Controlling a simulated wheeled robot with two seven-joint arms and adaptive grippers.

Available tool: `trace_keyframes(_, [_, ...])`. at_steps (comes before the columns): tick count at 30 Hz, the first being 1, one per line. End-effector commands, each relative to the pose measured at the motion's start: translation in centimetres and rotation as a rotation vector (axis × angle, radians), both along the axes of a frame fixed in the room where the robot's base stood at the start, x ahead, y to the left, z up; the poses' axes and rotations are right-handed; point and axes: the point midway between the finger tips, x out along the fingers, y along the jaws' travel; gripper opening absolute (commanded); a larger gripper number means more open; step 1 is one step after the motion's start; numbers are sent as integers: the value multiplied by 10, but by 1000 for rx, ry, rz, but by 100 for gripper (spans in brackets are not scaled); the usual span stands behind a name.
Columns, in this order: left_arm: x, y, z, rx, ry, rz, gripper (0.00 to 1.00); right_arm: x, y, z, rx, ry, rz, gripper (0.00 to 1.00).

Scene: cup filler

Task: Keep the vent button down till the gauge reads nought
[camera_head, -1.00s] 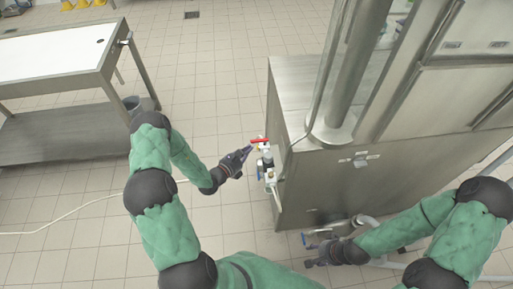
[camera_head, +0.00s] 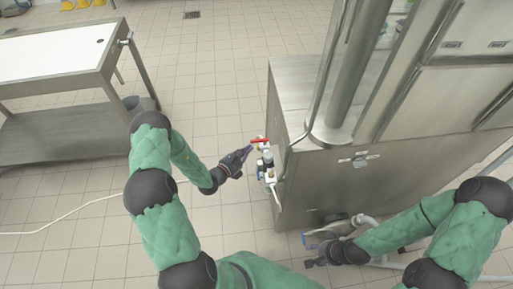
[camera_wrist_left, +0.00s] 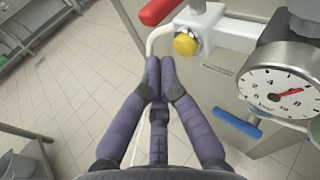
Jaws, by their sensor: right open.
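The vent button is a yellow knob (camera_wrist_left: 187,44) on a white fitting in the left wrist view. Beside it, the round white gauge (camera_wrist_left: 280,92) has a red needle pointing right and slightly up; its figures are too small to read surely. My left gripper (camera_wrist_left: 160,85) has its purple fingers closed together, empty, just below and left of the button, with a gap between. In the head view, my left gripper (camera_head: 242,153) is left of the valve fitting (camera_head: 267,160). My right gripper (camera_head: 312,262) is open, low by the cabinet's base.
A red lever (camera_wrist_left: 158,10) sits above the button and a blue lever (camera_wrist_left: 237,123) below the gauge. The steel machine (camera_head: 330,190) stands to the right. A steel table (camera_head: 50,60) is at the far left. The tiled floor between them is largely clear.

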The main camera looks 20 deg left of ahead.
Motion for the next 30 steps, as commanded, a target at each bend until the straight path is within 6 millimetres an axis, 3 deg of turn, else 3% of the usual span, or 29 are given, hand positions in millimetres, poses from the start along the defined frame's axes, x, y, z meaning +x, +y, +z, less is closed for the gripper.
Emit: trace_keyframes(30, [6,-10,0,0,0,0,0,0,0,3,0,0,0,48])
